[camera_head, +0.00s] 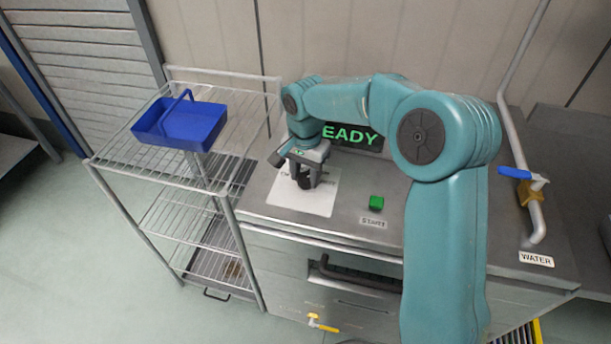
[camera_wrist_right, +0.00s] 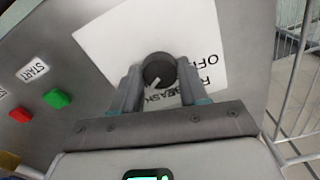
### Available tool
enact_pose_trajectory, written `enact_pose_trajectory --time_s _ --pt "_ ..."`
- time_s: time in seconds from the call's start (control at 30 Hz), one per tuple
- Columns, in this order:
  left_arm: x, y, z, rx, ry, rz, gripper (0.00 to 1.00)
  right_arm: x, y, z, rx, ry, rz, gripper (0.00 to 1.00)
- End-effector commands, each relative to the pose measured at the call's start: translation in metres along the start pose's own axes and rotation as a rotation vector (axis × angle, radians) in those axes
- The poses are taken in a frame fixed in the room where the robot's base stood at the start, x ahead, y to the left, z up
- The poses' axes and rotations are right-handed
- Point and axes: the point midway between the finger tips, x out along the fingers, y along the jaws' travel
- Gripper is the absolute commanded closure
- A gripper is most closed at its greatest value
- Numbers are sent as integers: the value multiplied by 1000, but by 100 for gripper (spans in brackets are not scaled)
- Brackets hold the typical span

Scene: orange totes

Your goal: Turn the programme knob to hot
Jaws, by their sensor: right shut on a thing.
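The programme knob (camera_wrist_right: 159,68) is dark and round, on a white label plate (camera_wrist_right: 115,45) in the right wrist view. Its pale pointer mark points toward the lower left there. The plate has "OFF" and other words, partly covered by my fingers; I cannot read "hot". My right gripper (camera_wrist_right: 158,76) is shut on the knob, one finger on each side. In the head view my right gripper (camera_head: 304,181) points down over the white plate (camera_head: 318,201), and the knob is mostly hidden. My left gripper is not in view.
A green button (camera_head: 376,202) sits by the START label; a red button (camera_wrist_right: 20,115) shows in the wrist view. A display (camera_head: 350,136) shows "EADY", partly behind my arm. A wire rack (camera_head: 262,78) with a blue tray (camera_head: 195,138) stands left. A blue-handled water valve (camera_head: 515,173) is right.

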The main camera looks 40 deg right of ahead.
Motion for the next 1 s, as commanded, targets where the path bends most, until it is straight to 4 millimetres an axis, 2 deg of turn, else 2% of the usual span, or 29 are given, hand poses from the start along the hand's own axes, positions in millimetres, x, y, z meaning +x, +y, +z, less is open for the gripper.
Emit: enact_pose_trajectory --time_s 0.4,0.9,0.93,1.0 --pt "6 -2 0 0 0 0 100 -3 -1 -3 161 10 -9 87" --pt "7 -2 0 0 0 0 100 -4 -1 -3 178 10 -9 87" --pt "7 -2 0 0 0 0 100 -4 -1 -3 178 10 -9 54" --pt "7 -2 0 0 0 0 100 -3 -1 -3 178 9 -8 31"
